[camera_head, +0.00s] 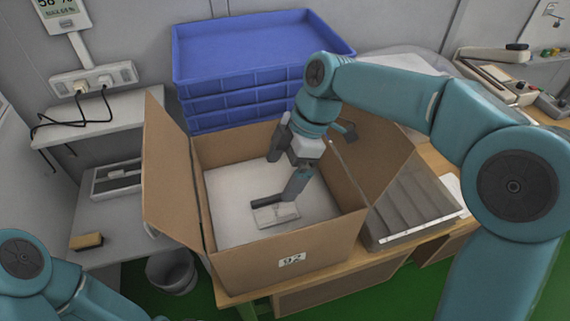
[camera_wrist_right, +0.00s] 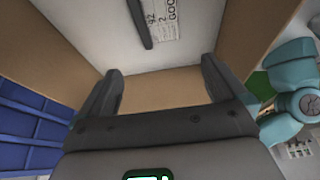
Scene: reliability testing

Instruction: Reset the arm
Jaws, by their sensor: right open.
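My right arm reaches in from the right of the head view, and its gripper (camera_head: 281,178) is inside the open cardboard box (camera_head: 265,257). Its two fingers are spread with nothing between them, as the right wrist view (camera_wrist_right: 160,78) also shows. On the pale box floor lies a flat light item (camera_head: 276,215) with a dark bar along it. In the right wrist view the dark bar (camera_wrist_right: 139,22) sits beside printed lettering, beyond the fingertips and apart from them. Part of my left arm shows at the lower left; its gripper is outside the picture.
Stacked blue crates (camera_head: 245,60) stand behind the box. A grey divided tray (camera_head: 415,205) is close on its right. A side table (camera_head: 130,225) with a brown block (camera_head: 87,241) is on the left, above a grey bin (camera_head: 171,272).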

